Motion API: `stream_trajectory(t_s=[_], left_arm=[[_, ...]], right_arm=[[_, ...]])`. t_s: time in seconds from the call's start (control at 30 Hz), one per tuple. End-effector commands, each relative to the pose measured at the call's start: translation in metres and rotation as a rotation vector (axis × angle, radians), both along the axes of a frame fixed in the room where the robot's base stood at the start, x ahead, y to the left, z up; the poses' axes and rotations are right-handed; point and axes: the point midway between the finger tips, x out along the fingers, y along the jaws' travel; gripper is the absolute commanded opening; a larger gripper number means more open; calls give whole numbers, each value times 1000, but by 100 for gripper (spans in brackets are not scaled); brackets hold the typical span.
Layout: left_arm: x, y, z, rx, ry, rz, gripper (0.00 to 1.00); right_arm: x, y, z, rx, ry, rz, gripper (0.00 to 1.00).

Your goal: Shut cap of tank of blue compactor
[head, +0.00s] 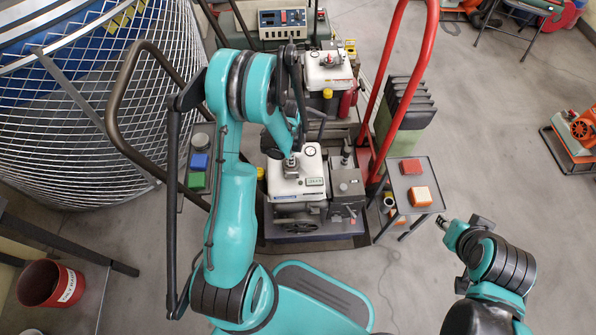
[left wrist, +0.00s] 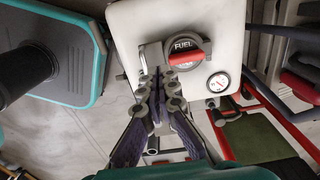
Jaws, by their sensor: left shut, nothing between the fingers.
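The compactor with a blue label (head: 292,197) and a white tank (head: 310,168) stands in the middle of the head view. In the left wrist view the white tank (left wrist: 212,22) carries a round cap (left wrist: 186,50) marked FUEL, with a red part on its near side. I cannot tell whether the cap is fully seated. My left gripper (head: 291,163) is over the tank. In the left wrist view its fingers (left wrist: 157,84) are together and empty, just beside and below the cap; contact is unclear. My right gripper (head: 443,222) is away from the machine at the right; its opening is unclear.
A similar machine with a white tank (head: 328,72) stands behind. A red tube handle (head: 427,80) rises on the right, beside a small stand (head: 413,168) with orange blocks. A wire cage (head: 75,100) is at left. A gauge (left wrist: 218,82) sits near the cap.

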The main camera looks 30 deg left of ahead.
Motion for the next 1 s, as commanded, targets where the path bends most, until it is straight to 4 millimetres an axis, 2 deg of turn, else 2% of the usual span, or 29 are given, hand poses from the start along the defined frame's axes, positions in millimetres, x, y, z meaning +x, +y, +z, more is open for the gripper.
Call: stream_trajectory(t_s=[0.37,1.0], left_arm=[[0,0,4,0,0,0,0],[0,0,71,0,0,0,0]], right_arm=[[0,0,3,0,0,0,33],[0,0,46,0,0,0,33]])
